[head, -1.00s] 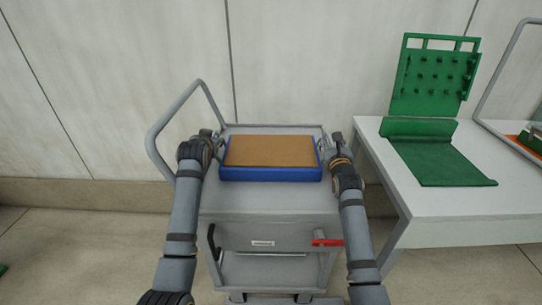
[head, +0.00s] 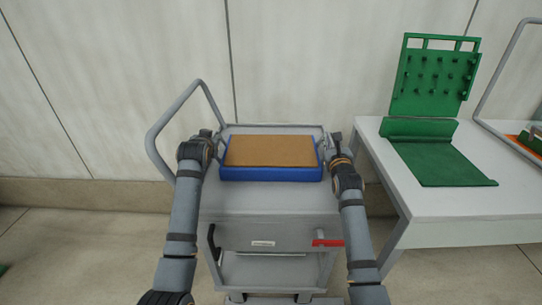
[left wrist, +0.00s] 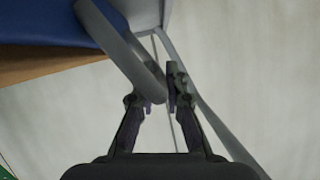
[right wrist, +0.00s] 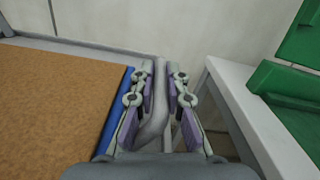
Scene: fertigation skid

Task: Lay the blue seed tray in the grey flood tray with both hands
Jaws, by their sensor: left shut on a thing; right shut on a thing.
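The blue seed tray (head: 270,174) with a flat brown fill (head: 270,151) is level over the back of the grey cart top; I cannot tell whether it rests there or hangs just above. My left gripper (left wrist: 160,88) is shut on a grey curved handle (left wrist: 122,48) at the tray's left end. My right gripper (right wrist: 160,88) is shut on the grey handle loop (right wrist: 157,125) at the right end, beside the blue rim (right wrist: 115,112). In the head view both grippers flank the tray. I cannot make out a separate grey flood tray.
The grey cart (head: 265,205) has a bare front top, a push rail (head: 157,130) at left and a red handle (head: 328,243) below. A white table (head: 450,228) at right carries a green pegged panel (head: 435,75) and a green sheet (head: 445,165). A wall stands behind.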

